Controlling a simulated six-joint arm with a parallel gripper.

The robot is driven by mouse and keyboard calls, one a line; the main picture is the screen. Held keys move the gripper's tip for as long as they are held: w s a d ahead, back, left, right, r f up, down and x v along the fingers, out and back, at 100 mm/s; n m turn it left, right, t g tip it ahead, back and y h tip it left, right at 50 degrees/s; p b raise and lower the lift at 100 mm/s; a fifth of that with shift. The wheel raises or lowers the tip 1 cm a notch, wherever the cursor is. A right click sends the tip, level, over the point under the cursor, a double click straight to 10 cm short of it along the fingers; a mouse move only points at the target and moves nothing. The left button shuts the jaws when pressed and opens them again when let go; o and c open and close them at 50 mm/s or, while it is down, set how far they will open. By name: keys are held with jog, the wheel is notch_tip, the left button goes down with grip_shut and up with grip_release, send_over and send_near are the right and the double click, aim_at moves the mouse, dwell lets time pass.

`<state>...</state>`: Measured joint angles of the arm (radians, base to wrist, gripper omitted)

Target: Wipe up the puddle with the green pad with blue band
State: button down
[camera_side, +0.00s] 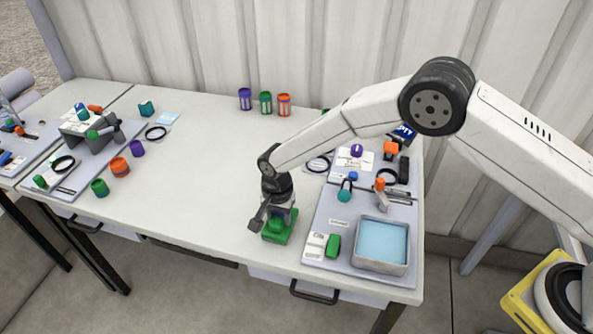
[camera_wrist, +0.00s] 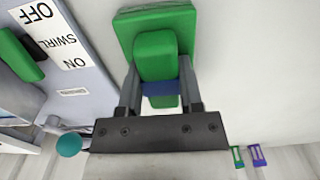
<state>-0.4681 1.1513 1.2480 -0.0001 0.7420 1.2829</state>
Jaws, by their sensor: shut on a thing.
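The green pad with the blue band (camera_side: 275,238) is on or just above the white table, left of the grey panel; I cannot tell if it touches. In the wrist view the pad (camera_wrist: 155,18) has a wide green base, a raised green grip and a blue band between my fingers. My gripper (camera_wrist: 158,90) is shut on that grip; in the side view my gripper (camera_side: 279,217) points down over the pad. I cannot make out a puddle for certain in either view.
The grey panel (camera_side: 320,222) at right carries a tray of blue liquid (camera_side: 381,241), a green block (camera_side: 333,245) and knobs. Cups, including a purple one (camera_side: 245,98), stand at the back. A pale blue flat patch (camera_side: 168,118) lies at left. The middle table is clear.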

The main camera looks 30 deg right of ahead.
jog(key=shift+s+d, duration=0.9)
jog(key=shift+s, duration=0.05)
jog(key=shift+s+d+r, duration=0.1)
jog(key=shift+r, duration=0.05)
notch_tip(320, 180, up, 8)
jog(key=shift+d, duration=0.1)
